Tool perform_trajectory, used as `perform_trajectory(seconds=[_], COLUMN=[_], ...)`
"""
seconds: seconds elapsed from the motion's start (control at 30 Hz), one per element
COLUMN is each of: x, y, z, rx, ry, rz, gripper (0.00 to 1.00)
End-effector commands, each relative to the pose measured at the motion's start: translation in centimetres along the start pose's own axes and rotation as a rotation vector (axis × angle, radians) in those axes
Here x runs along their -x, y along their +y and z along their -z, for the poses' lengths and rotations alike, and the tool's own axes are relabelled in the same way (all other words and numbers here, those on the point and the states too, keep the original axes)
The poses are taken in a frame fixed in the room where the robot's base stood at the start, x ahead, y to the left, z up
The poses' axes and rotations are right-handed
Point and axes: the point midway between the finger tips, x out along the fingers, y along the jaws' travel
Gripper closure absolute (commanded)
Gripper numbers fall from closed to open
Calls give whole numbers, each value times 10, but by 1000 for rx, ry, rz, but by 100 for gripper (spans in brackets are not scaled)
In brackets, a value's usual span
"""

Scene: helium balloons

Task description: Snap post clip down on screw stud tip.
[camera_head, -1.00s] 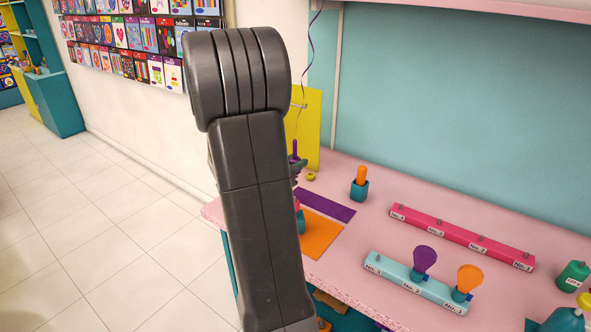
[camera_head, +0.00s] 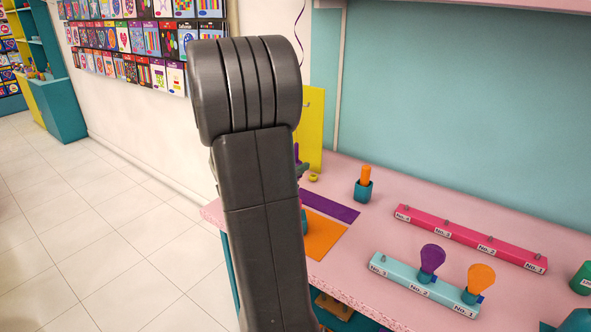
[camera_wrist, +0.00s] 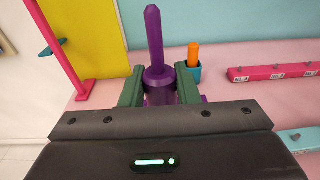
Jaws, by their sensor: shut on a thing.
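My gripper (camera_wrist: 160,78) has its green fingers shut on a purple piece (camera_wrist: 154,42) with a tall upright post and a wide collar. The lower part of this piece is hidden behind my gripper body. In the head view my arm hides nearly all of the gripper. Small grey studs stand on a pink rail (camera_head: 468,236) marked with numbers; one stud (camera_head: 447,223) is bare. A light-blue rail (camera_head: 400,270) in front has one bare stud (camera_head: 383,254) at its left end. I cannot tell which part is the post clip. The held piece is apart from both rails.
A purple paddle (camera_head: 432,258) and an orange paddle (camera_head: 481,277) stand on the light-blue rail. A teal cup (camera_head: 363,191) holds an orange stick. A pink stand (camera_wrist: 70,55) is left of my gripper, before a yellow board (camera_wrist: 95,30). Purple and orange mats (camera_head: 322,238) lie flat.

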Motion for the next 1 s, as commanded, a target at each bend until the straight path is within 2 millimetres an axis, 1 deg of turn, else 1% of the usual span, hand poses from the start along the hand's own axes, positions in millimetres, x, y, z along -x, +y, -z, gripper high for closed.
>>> perform_trajectory(seconds=[0.03,0.5,0.73,1.0], x=[-1,-5,-6,-6], y=[0,0,0,0], z=[9,41,51,53], rx=[-1,-1,-1,0], ry=[0,0,0,0], rz=[0,0,0,0], gripper=[95,95,95,95])
